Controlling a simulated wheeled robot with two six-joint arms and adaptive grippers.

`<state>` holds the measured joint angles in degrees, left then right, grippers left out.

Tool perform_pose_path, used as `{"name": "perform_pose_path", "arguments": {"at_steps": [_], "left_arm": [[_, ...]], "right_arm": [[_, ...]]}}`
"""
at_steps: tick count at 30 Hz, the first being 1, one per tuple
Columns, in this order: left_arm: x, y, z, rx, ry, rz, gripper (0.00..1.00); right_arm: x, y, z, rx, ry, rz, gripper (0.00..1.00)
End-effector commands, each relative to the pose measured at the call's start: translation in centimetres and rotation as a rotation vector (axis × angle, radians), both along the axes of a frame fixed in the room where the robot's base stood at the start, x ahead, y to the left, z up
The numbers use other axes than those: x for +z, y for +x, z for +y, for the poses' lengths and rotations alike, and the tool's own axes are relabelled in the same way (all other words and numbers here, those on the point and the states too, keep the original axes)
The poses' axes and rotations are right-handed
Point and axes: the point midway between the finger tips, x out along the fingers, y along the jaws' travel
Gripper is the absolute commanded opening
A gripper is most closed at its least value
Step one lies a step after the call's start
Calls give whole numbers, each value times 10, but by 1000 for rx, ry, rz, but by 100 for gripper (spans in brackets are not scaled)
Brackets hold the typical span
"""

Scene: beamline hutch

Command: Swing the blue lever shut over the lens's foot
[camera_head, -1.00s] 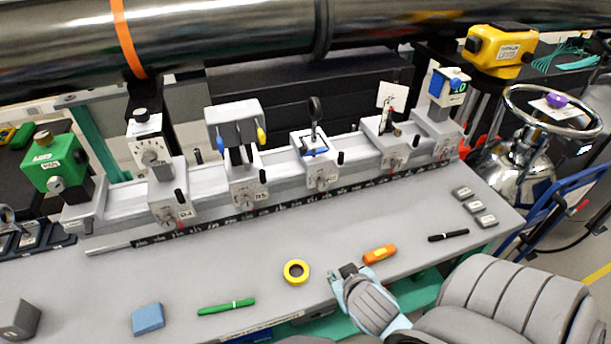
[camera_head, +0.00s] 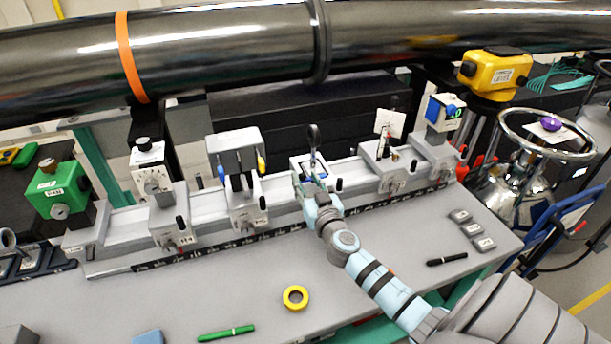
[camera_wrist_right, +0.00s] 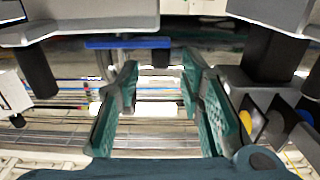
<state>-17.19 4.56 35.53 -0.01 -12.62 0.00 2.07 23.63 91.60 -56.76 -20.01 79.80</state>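The lens (camera_head: 314,135) is a small dark-rimmed disc standing upright on a carrier in the middle of the rail (camera_head: 280,190). At its foot a bit of the blue lever (camera_head: 320,177) shows, partly hidden by my right gripper. In the right wrist view the blue lever (camera_wrist_right: 128,43) is a flat bar lying crosswise, just beyond the fingertips. My right gripper (camera_head: 309,187) is at the front of the lens carrier. In the right wrist view its green-padded fingers (camera_wrist_right: 158,85) are apart with nothing held between them. My left gripper is not in view.
A carrier with a grey block and blue and yellow knobs (camera_head: 235,155) stands left of the lens. A carrier with a white card (camera_head: 389,123) stands right. A black pipe (camera_head: 220,55) runs overhead. A yellow tape ring (camera_head: 295,297) and green pen (camera_head: 226,333) lie on the bench.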

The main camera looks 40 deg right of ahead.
Motion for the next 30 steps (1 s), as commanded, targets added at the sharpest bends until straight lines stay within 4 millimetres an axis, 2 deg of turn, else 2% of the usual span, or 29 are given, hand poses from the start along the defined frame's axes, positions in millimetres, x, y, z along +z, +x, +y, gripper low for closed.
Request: {"name": "perform_pose_path", "arguments": {"at_steps": [3,11,14,18,30], "left_arm": [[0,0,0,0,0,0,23],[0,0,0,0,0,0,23],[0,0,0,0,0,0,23],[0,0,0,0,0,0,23],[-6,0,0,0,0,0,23]], "right_arm": [[-1,11,-3,0,-1,0,35],[-1,13,-4,1,0,1,35],[-1,13,-4,0,0,1,22],[-1,13,-4,0,0,1,0],[-3,11,-6,42,-1,3,0]]}}
